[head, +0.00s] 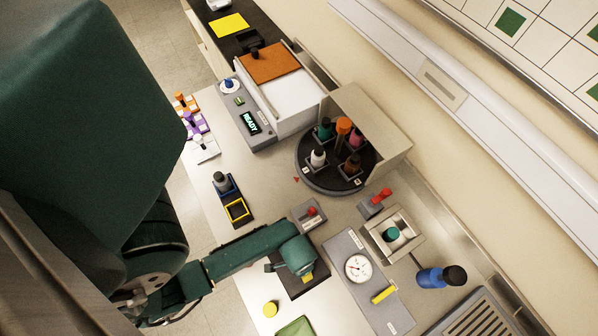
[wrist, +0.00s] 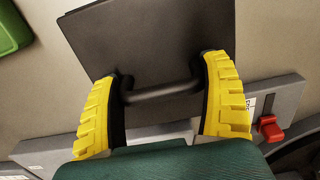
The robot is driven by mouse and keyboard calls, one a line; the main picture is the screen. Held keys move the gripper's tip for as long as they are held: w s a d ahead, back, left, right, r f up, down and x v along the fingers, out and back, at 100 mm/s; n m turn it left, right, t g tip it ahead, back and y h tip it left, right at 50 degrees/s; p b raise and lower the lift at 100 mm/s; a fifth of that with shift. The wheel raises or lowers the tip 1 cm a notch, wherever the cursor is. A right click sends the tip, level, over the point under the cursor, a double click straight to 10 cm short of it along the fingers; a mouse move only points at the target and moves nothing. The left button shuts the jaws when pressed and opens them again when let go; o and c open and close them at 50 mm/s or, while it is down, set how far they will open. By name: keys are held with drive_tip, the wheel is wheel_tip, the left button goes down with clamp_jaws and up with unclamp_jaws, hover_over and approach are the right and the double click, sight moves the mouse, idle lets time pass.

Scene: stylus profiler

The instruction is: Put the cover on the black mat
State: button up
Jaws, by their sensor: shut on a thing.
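The cover (wrist: 150,45) is a flat dark grey plate with a dark bar handle (wrist: 165,92), seen in the wrist view. My gripper (wrist: 163,95) has its yellow fingers closed on the two ends of this handle. In the head view my gripper (head: 307,275) is at the lower middle, and dark plate area (head: 290,287) shows beneath it. The plate lies above or on the pale bench; I cannot tell the gap. A faint line crosses the plate, so I cannot tell whether a black mat lies under it.
A grey block with a red knob (head: 312,211) stands close behind my gripper. A dial gauge plate (head: 358,268) is to the right. A round carousel of bottles (head: 338,183) stands farther back.

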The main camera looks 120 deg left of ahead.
drive_tip(key=shift+f, duration=1)
drive_tip(key=shift+f, duration=0.1)
drive_tip(key=o, duration=1.1)
wheel_tip(320, 180, up, 12)
drive_tip(key=shift+r+p, duration=0.15)
drive_tip(key=shift+p, duration=0.55)
